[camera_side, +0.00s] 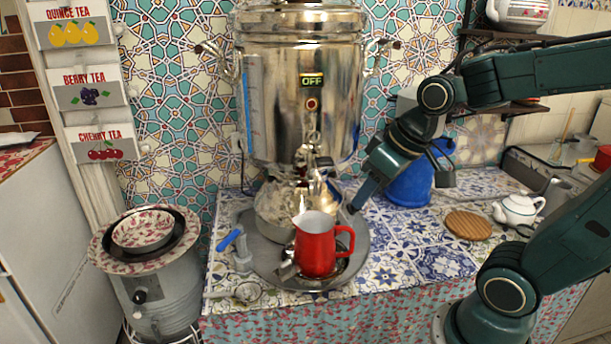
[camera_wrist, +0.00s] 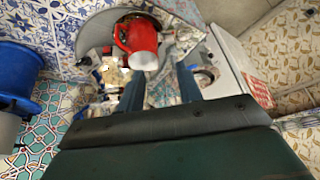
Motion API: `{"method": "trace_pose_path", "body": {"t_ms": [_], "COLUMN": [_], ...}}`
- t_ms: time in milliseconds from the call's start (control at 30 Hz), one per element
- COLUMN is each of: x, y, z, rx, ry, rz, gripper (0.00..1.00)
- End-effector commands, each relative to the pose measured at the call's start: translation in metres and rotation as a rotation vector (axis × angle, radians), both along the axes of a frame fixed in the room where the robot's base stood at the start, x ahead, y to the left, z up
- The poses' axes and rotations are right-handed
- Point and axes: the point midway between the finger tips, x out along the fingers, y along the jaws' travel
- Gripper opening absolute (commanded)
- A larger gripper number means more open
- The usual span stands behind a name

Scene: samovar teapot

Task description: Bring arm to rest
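My gripper (camera_side: 356,203) hangs tilted down, above or near the right edge of the round metal tray (camera_side: 262,268) on the tiled counter. In the wrist view my gripper (camera_wrist: 161,72) has its two dark blue fingers apart, with nothing held between them. A red jug (camera_side: 316,250) with a handle on its right stands on the tray's front part, apart from the fingers. The red jug (camera_wrist: 126,36) also shows beyond the fingertips in the wrist view. A large steel samovar (camera_side: 300,120) with a lit "OFF" sign stands behind the tray.
A blue container (camera_side: 410,186) stands right behind my gripper. A round wooden trivet (camera_side: 468,225) and a white teapot (camera_side: 518,209) are farther right. A patterned bowl (camera_side: 148,232) sits on a grey drum at left. The counter between tray and trivet is clear.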

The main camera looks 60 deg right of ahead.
Motion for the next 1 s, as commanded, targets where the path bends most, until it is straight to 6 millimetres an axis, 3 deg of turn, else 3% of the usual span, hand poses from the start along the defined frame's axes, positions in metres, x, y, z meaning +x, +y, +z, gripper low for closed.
{"method": "trace_pose_path", "body": {"t_ms": [400, 600, 1000], "x": [-0.062, -0.071, -0.071], "y": [0.021, 0.022, 0.022], "z": [0.026, 0.028, 0.028], "rx": [-0.037, -0.038, -0.037], "ry": [-0.038, -0.04, -0.04], "rz": [0.043, 0.047, 0.046], "gripper": [0.35, 0.35, 0.35]}}
